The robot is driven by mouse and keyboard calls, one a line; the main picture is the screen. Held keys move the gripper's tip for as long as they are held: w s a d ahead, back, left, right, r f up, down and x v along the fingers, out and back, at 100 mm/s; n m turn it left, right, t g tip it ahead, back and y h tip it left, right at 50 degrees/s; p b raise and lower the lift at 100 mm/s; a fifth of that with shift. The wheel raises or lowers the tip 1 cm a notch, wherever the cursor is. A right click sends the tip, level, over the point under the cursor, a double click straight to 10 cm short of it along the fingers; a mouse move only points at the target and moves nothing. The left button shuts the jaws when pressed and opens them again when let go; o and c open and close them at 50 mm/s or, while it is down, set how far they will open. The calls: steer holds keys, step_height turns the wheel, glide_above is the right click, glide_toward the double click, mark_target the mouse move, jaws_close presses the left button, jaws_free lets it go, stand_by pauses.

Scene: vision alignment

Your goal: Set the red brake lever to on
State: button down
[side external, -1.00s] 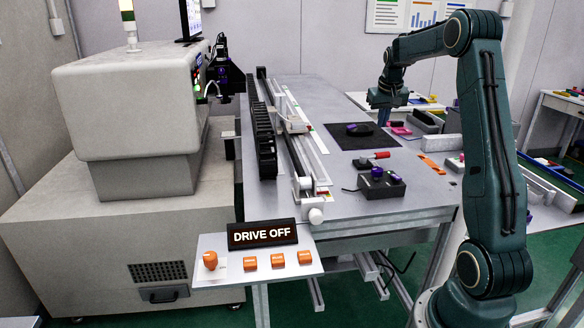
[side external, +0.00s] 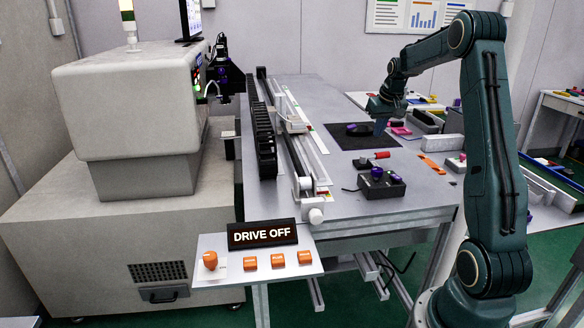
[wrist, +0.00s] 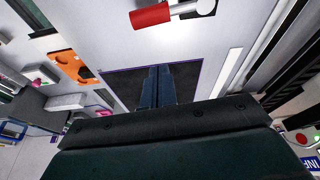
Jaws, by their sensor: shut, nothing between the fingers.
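The red brake lever (side external: 382,155) lies on the grey table, its red handle pointing right from a small metal pivot (side external: 363,163). In the wrist view the red handle (wrist: 151,16) is at the top, pointing left from its pivot (wrist: 205,6). My gripper (side external: 380,130) is above the dark mat, behind the lever and apart from it. In the wrist view my gripper (wrist: 157,72) has its blue fingers together and empty, pointing toward the lever.
A black control box (side external: 381,184) with purple knobs stands in front of the lever. A long rail (side external: 290,140) runs to its left. An orange plate (side external: 432,165) lies to its right. A sign (side external: 262,234) reads DRIVE OFF. The dark mat (side external: 345,141) lies behind.

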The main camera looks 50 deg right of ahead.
mark_target(376, 158)
steer(key=x, duration=0.6)
steer(key=shift+w+d+f, duration=0.1)
steer(key=shift+f, duration=0.25)
steer(key=shift+s+a+r, duration=0.25)
steer(key=shift+s+a, duration=0.4)
steer(key=shift+s, duration=0.15)
steer(key=shift+s+a+r, duration=0.25)
steer(key=shift+s+a, duration=0.35)
steer(key=shift+s, duration=0.15)
steer(key=shift+s+a+m, duration=0.35)
steer(key=shift+s+m, duration=0.1)
steer(key=shift+m, duration=0.15)
steer(key=shift+s+a, duration=0.2)
steer(key=shift+s, duration=0.05)
